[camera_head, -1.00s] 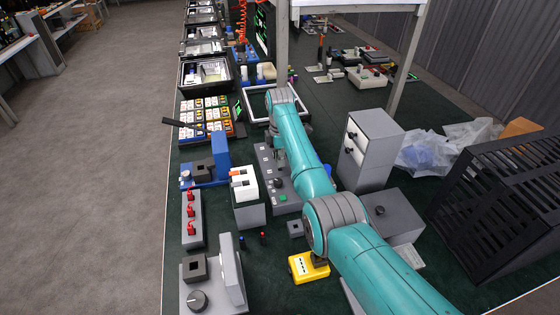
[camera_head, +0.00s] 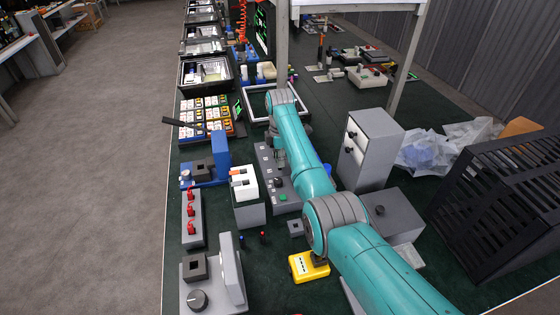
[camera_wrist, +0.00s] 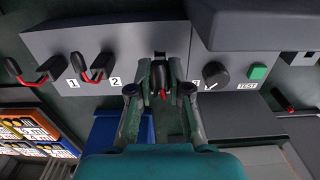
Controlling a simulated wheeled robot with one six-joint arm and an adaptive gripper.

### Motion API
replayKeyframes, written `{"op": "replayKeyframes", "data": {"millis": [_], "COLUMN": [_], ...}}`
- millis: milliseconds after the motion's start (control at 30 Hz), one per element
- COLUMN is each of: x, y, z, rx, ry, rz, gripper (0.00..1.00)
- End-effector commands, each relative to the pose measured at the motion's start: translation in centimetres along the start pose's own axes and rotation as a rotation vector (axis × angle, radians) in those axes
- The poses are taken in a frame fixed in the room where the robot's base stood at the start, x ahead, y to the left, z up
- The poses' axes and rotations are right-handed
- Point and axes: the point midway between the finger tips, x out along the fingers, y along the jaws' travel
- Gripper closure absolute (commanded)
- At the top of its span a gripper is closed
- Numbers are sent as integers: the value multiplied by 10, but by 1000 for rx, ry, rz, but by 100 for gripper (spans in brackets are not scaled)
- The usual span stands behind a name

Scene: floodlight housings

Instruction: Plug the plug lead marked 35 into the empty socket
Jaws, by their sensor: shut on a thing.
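In the wrist view my gripper (camera_wrist: 160,92) is shut on a black plug with a red part (camera_wrist: 161,80). I cannot read a number on it, so I cannot tell if it is marked 35. The plug is in front of a grey socket panel (camera_wrist: 120,42), at the third position, just below a dark opening (camera_wrist: 159,55). I cannot tell if its tip is inside. Black plugs with red leads sit at positions 1 (camera_wrist: 47,68) and 2 (camera_wrist: 98,68).
Right of the sockets are a dark knob (camera_wrist: 214,74) and a green button (camera_wrist: 258,72) marked TEST. A blue block (camera_wrist: 105,131) is below my left finger. In the head view a grey cabinet (camera_head: 368,150) stands right of my arm, and a black slatted crate (camera_head: 500,205) further right.

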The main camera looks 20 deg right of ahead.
Motion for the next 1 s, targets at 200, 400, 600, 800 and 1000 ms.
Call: {"op": "replayKeyframes", "data": {"millis": [200,400,600,800,1000], "x": [2,4,6,8,10], "y": [0,0,0,0,0], "z": [0,0,0,0,0], "rx": [0,0,0,0,0], "ry": [0,0,0,0,0], "rz": [-1,-1,-1,0,0], "gripper": [100,100,100,100,100]}}
